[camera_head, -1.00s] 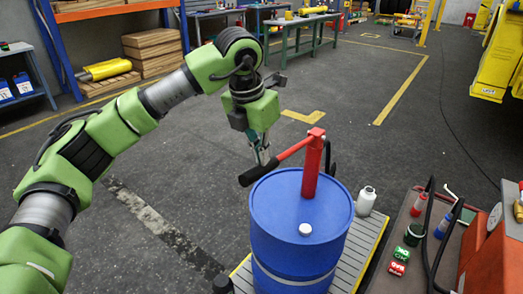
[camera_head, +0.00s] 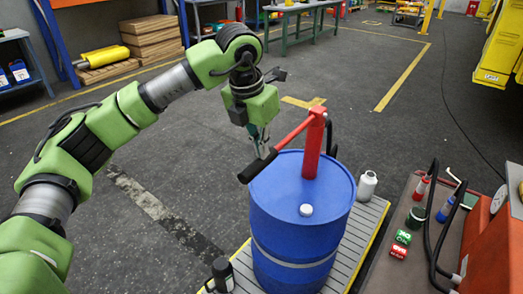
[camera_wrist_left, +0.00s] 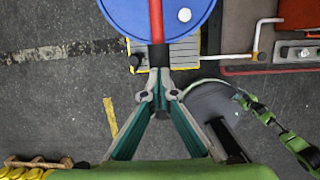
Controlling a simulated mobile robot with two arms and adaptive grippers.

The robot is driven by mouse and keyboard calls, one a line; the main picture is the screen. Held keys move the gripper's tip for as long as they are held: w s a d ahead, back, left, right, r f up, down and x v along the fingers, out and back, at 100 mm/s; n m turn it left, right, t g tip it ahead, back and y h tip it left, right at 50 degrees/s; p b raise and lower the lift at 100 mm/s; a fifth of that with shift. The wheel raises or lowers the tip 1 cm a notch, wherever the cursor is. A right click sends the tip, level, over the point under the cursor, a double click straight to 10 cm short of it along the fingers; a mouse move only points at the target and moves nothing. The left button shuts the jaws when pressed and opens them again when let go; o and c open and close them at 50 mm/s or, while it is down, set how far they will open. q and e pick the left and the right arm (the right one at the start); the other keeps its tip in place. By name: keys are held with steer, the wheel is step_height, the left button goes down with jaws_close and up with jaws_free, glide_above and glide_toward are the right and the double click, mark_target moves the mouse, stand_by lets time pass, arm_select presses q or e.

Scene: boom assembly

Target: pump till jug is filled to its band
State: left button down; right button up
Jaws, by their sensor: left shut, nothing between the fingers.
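A blue drum (camera_head: 302,235) stands on a ribbed platform, with a red hand pump (camera_head: 313,150) upright on its top. The pump's lever slopes down left to a black grip (camera_head: 257,166), which also shows in the left wrist view (camera_wrist_left: 159,56). My left gripper (camera_head: 263,154) points down at the lever by the grip. Its fingers (camera_wrist_left: 160,97) are shut with nothing held between them; whether they touch the lever is unclear. A white jug-like container (camera_head: 367,184) stands behind the drum at right; its band and fill level cannot be made out. My right gripper is out of view.
A black bottle-like object (camera_head: 222,273) stands left of the drum. A cart (camera_head: 392,262) at right carries hoses, small bottles and red and green boxes (camera_head: 398,251). The platform (camera_head: 372,214) has yellow edges. The floor left of the drum is clear.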

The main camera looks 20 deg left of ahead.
arm_select(q)
steer(key=w+p+v, duration=0.1)
steer(key=p+v, duration=0.4)
steer(key=v, duration=0.3)
steer(key=w+d+r+p+v, duration=0.1)
steer(key=w+p+v, duration=0.1)
steer(key=p+v, duration=0.3)
steer(key=v, duration=0.2)
steer(key=shift+d+r, duration=0.2)
steer(key=shift+r, duration=0.25)
steer(key=shift+w, duration=0.2)
steer(key=shift+f, duration=0.1)
stand_by(0.3)
